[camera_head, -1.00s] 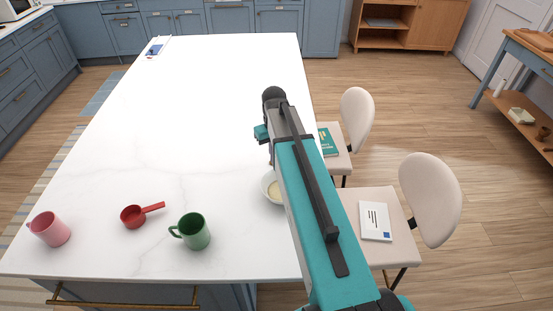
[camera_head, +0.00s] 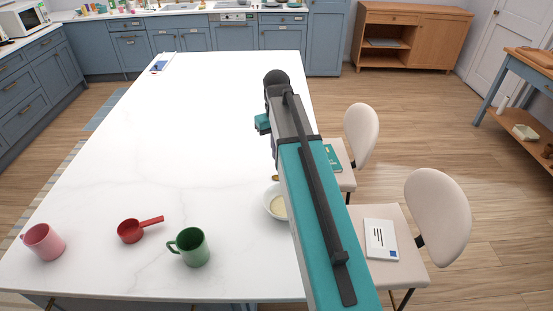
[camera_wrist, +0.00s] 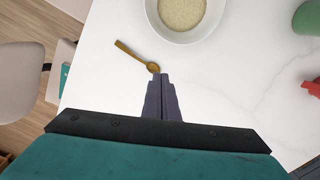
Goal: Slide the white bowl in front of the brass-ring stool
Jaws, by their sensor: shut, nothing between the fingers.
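The white bowl (camera_head: 267,203), holding something cream-coloured, stands on the white counter near its right edge, partly hidden by my arm. It also shows at the top of the wrist view (camera_wrist: 213,22). My gripper (camera_wrist: 161,76) is shut and empty, over the counter and apart from the bowl, with its tips close to a small brass spoon (camera_wrist: 136,56). In the head view my arm hides the fingertips. Two cream stools stand along the right edge: a nearer one (camera_head: 437,215) with a white book and a farther one (camera_head: 361,133) with a teal book. No brass ring can be made out on either.
A green mug (camera_head: 190,248), a red scoop (camera_head: 132,231) and a pink mug (camera_head: 43,242) stand on the near part of the counter (camera_head: 200,130). A blue-and-white item (camera_head: 161,63) lies at the far left corner. The counter's middle is clear.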

